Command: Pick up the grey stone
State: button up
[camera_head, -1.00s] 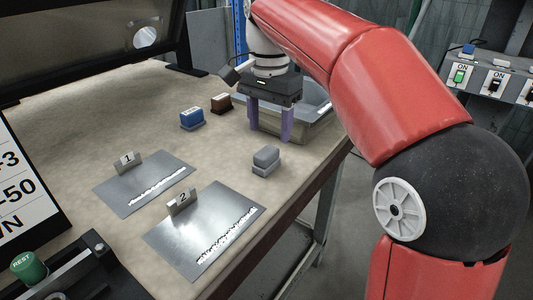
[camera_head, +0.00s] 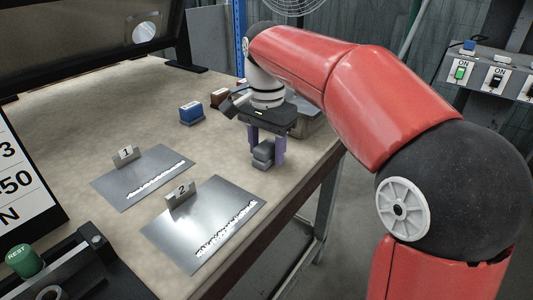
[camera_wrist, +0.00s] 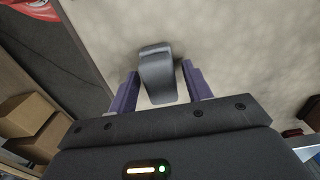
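The grey stone (camera_head: 264,152) is a small grey block with a narrower upper part, standing on the beige table near its right edge. My gripper (camera_head: 266,152) is directly over it and pointing down, with one purple finger on each side of the stone. In the wrist view the stone (camera_wrist: 158,76) lies between the two fingertips of my gripper (camera_wrist: 158,92). The fingers are open, with a visible gap on both sides of the stone.
A blue block (camera_head: 191,113) and a dark red block (camera_head: 219,97) stand further back. Metal plates marked 1 (camera_head: 145,178) and 2 (camera_head: 205,222) lie at the front left. The table's right edge is close to the stone.

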aim_at(266, 144)
jog(key=c, duration=0.9)
notch_tip(266, 144, up, 10)
jog(key=shift+r+p, duration=0.1)
jog(key=shift+p, duration=0.65)
jog(key=o, duration=0.4)
jog(key=shift+c, duration=1.1)
